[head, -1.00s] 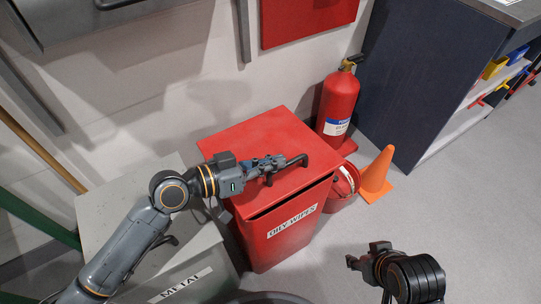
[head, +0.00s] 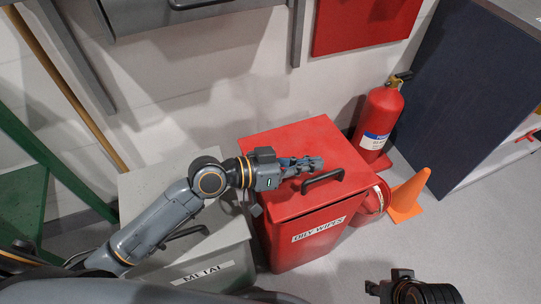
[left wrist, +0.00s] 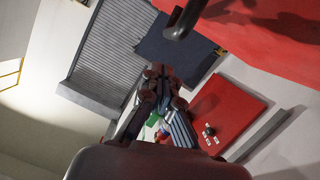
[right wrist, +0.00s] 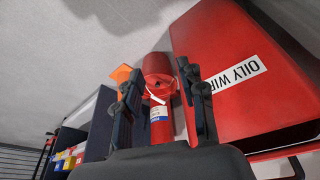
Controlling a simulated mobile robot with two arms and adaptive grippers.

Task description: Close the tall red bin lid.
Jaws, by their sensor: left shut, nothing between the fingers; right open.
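The tall red bin (head: 305,240) stands against the wall with an "OILY WIPES" label on its front. Its red lid (head: 290,145) lies down over the top, with a dark bar handle (head: 322,180) near the front edge. My left gripper (head: 312,164) is shut and empty, over the lid just behind the handle; whether it touches the lid I cannot tell. The left wrist view shows the red lid (left wrist: 285,35) and part of the handle (left wrist: 183,20). My right gripper (right wrist: 160,90) is open and empty, in front of the bin to the right.
A grey "METAL" bin (head: 215,262) stands left of the red bin. A fire extinguisher (head: 378,120), an orange cone (head: 408,195) and a red round container (head: 372,205) are at its right. A dark cabinet (head: 460,90) stands farther right. The floor in front is clear.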

